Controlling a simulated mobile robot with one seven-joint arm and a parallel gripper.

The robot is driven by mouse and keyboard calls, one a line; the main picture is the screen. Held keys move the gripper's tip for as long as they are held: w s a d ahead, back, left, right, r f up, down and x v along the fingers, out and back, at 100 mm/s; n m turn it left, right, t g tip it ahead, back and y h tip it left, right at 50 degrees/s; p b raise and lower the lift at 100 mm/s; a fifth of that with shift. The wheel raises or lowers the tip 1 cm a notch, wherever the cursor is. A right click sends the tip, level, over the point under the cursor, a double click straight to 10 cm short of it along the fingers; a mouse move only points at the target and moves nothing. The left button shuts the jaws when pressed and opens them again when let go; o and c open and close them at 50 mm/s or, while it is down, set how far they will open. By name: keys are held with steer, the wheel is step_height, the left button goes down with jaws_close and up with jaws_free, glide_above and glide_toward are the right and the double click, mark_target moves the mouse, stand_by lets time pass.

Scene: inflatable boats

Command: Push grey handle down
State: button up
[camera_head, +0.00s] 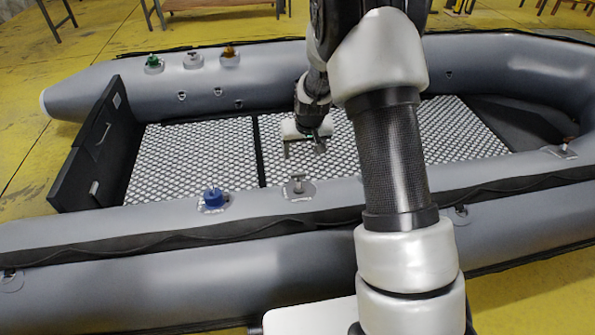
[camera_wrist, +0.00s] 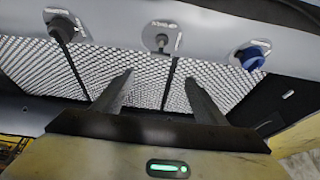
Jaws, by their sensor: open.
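A grey handle (camera_head: 298,185) sits on a pale plate on top of the near tube of the boat, right of a blue handle (camera_head: 213,197). In the wrist view the grey handle (camera_wrist: 162,41) is at the top middle, with the blue handle (camera_wrist: 250,57) to its right and a dark handle (camera_wrist: 63,28) to its left. My gripper (camera_head: 304,147) is over the patterned floor, beyond the grey handle and apart from it. In the wrist view my gripper (camera_wrist: 158,79) has its two fingers spread with nothing between them.
The far tube carries a green handle (camera_head: 153,62), a pale handle (camera_head: 193,59) and an orange one (camera_head: 230,54). A black transom (camera_head: 88,150) stands at the left end. My arm covers part of the near tube. The patterned floor (camera_head: 190,155) is clear.

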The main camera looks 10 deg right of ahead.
mark_target(299, 180)
steer(key=b+x, duration=0.4)
steer(key=x, duration=1.3)
steer(key=shift+f, duration=0.15)
steer(key=c, duration=1.5)
steer(key=shift+s+f, duration=0.2)
steer(key=shift+f, duration=0.5)
steer(key=shift+s+f, duration=0.2)
steer(key=shift+f, duration=0.55)
steer(key=o, duration=1.5)
steer(key=shift+f, duration=0.15)
